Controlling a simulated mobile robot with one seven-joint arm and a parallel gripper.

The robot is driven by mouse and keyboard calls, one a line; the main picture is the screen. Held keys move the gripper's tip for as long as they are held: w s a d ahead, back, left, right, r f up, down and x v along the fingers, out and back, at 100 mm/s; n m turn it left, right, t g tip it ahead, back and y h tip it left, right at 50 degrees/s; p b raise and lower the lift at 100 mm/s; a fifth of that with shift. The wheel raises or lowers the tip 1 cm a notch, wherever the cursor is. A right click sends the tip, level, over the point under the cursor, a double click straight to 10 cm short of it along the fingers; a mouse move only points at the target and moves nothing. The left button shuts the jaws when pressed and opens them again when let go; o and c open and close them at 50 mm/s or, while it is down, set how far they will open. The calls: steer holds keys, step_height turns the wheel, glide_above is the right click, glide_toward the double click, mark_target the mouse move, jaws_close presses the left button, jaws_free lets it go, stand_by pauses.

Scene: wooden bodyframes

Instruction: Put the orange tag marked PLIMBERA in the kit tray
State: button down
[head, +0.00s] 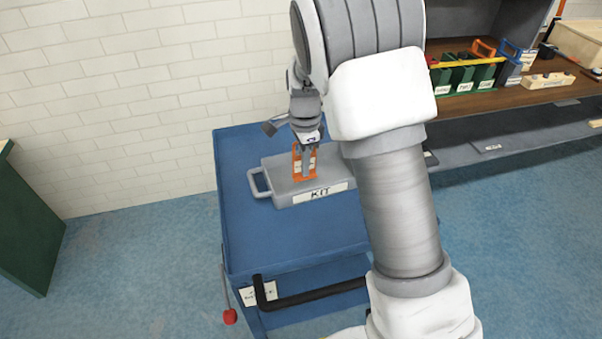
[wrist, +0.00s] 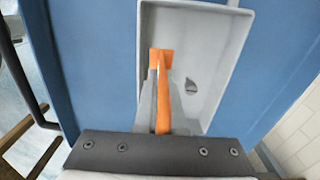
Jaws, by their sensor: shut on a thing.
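The grey kit tray (head: 281,199), labelled KIT on its front wall, sits on top of a blue cart. My gripper (head: 306,168) points down over the tray and is shut on an orange tag (head: 297,167). The tag hangs upright with a pale label that is too small to read. In the wrist view the tag (wrist: 163,118) shows edge-on between the fingers, above the tray (wrist: 216,60). I cannot tell whether its lower end touches the tray floor. A small dark grey mark or piece (wrist: 191,86) shows on the tray floor.
The blue cart top (head: 250,240) is clear in front of the tray. A black cart handle (head: 310,299) sticks out at the front. A wooden workbench with green bins (head: 465,77) stands at the right. A dark green cabinet (head: 25,220) stands at the left.

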mark_target(300, 170)
step_height(300, 170, down, 4)
steer(key=shift+f+b, duration=0.15)
steer(key=shift+b, duration=0.15)
steer(key=shift+w+f, duration=0.15)
steer(key=shift+f, duration=0.1)
steer(key=shift+w+a+r, duration=0.1)
steer(key=shift+w, duration=0.35)
steer(key=shift+w+a+f+b, duration=0.15)
steer(key=shift+w+f+b, duration=0.15)
steer(key=shift+w, duration=0.4)
steer(key=shift+w+a+f+b, duration=0.15)
steer(key=shift+w+f, duration=0.1)
steer(key=shift+w, duration=0.45)
steer(key=shift+f, duration=0.2)
steer(key=c, duration=1)
jaws_free()
steer(key=shift+r, duration=0.1)
